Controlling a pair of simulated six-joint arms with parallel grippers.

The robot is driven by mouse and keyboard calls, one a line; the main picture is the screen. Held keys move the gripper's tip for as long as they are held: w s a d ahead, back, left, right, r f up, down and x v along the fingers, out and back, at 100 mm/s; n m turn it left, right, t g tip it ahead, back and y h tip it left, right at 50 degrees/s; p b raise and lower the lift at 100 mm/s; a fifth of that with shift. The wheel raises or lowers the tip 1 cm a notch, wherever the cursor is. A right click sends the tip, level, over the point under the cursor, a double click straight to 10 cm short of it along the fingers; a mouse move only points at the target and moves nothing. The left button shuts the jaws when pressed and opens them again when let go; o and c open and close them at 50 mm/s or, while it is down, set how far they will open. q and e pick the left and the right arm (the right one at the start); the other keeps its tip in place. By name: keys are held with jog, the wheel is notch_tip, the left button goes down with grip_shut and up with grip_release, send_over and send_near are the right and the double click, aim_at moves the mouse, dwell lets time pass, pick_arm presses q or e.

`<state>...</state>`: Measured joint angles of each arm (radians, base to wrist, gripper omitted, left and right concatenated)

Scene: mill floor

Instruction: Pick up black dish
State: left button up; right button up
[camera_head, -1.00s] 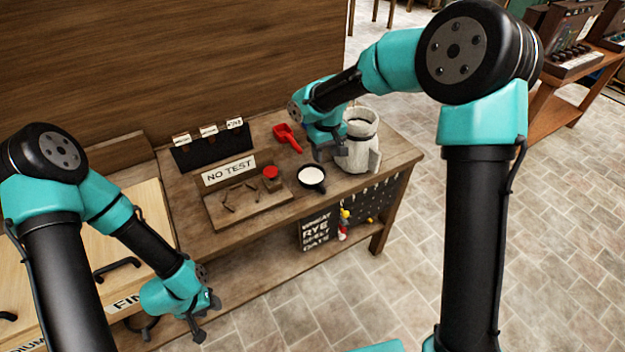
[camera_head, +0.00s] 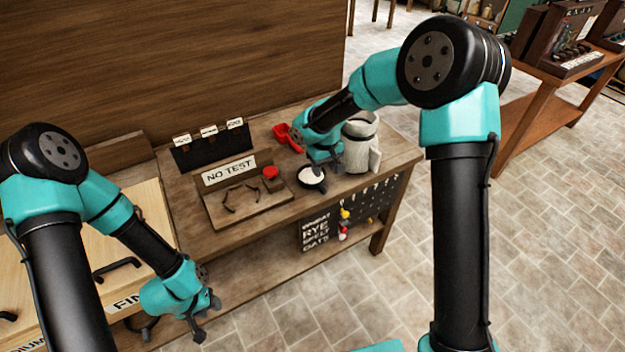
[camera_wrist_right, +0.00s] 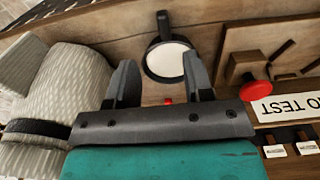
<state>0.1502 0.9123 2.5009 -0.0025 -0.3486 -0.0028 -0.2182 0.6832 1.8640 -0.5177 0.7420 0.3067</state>
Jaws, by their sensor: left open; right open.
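The black dish (camera_head: 304,177) is a small round pan with a short handle and a white inside. It sits on the wooden bench beside the sign board. My right gripper (camera_head: 328,176) is open just above the dish and partly covers its right side. In the right wrist view the dish (camera_wrist_right: 166,60) lies ahead between the two open fingers (camera_wrist_right: 160,82), its handle pointing away; I cannot tell whether they touch it. My left gripper (camera_head: 205,318) is open and empty, low at the front left, far from the dish.
A white sack-like container (camera_head: 360,147) stands close to the right of my right gripper. A red scoop (camera_head: 282,133) lies behind it. A dark card holder (camera_head: 213,150) stands behind.

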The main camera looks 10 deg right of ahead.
aim_at(322, 187)
notch_tip(322, 187, down, 5)
jog(key=shift+r, duration=0.2)
jog(key=shift+a+f, duration=0.15)
jog(key=shift+f, duration=1.15)
jog(key=shift+a+f, duration=0.15)
jog(key=shift+f, duration=1.15)
grip_shut()
